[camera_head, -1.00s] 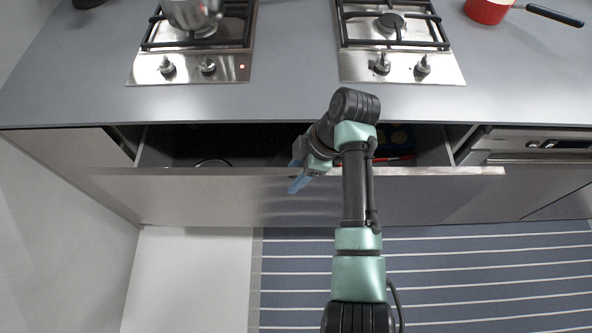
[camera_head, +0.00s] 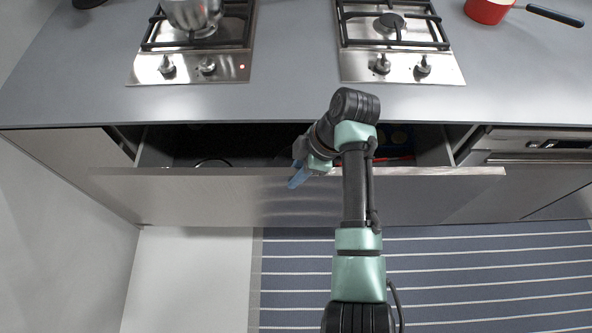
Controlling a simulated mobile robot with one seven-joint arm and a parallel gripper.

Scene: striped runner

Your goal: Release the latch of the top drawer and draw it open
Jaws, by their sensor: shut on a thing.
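The top drawer (camera_head: 230,194) is a wide grey front under the counter, and it stands open with a dark interior showing behind its top edge. My gripper (camera_head: 299,178) is at the middle of the drawer's top edge, with its blue fingers reaching over the front. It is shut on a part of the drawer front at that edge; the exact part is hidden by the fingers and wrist. No latch can be made out. Inside the drawer a curved rim (camera_head: 212,162) shows at left, and red and blue items show partly behind my arm.
Two gas hobs (camera_head: 400,62) are set in the grey counter (camera_head: 290,100). A steel pot (camera_head: 192,14) stands on the left hob, and a red pan (camera_head: 487,10) is at the back right. An oven (camera_head: 545,150) is at right. The striped runner (camera_head: 460,280) lies on the floor.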

